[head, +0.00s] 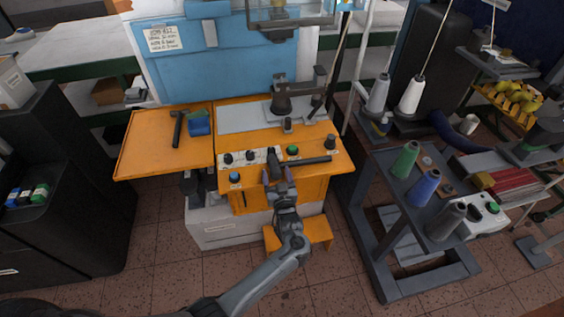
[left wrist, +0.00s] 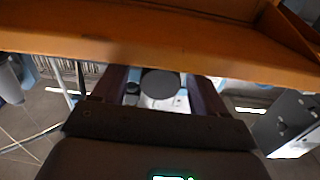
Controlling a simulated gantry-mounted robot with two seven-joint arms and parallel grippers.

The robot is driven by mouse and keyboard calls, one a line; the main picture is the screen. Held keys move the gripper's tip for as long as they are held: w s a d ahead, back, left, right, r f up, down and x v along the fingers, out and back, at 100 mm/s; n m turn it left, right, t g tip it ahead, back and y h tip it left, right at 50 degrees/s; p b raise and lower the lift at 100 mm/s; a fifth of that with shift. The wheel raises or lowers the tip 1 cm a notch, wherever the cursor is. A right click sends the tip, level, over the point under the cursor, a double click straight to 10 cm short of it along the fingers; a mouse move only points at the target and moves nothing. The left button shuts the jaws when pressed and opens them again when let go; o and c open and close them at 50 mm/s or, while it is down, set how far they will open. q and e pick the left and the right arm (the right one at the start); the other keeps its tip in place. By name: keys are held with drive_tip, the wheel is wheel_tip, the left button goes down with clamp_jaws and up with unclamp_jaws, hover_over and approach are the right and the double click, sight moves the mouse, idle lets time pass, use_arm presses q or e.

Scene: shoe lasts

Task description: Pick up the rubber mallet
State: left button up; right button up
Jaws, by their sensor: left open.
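A dark mallet (head: 273,161) lies at the front edge of the orange workbench. Its thick head points toward my left gripper and its handle (head: 316,160) stretches right. My left gripper (head: 277,176) is open, with its fingertips at the near end of the head. In the left wrist view, the round dark end of the mallet head (left wrist: 160,83) shows between the two fingers, with gaps on both sides. I cannot tell how deep the head sits between them. A second hammer-shaped tool (head: 177,128) lies on the left wing of the bench. My right gripper is not in view.
A strip of knobs (head: 250,157), a green knob (head: 292,150) and a blue knob (head: 235,177) are close to the mallet. A dark cart with thread cones (head: 424,188) stands right. The bench edge (left wrist: 180,50) crosses the wrist view.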

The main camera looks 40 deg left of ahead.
use_arm(q)
drive_tip(key=shift+a, duration=0.1)
drive_tip(key=shift+s+d+f, duration=0.25)
drive_tip(key=shift+d, duration=0.1)
drive_tip(key=shift+c, duration=1.7)
drive_tip(key=shift+w+a+r, duration=0.1)
drive_tip(key=c, duration=0.5)
clamp_jaws()
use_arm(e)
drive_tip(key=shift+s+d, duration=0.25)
use_arm(q)
drive_tip(key=shift+r, duration=0.1)
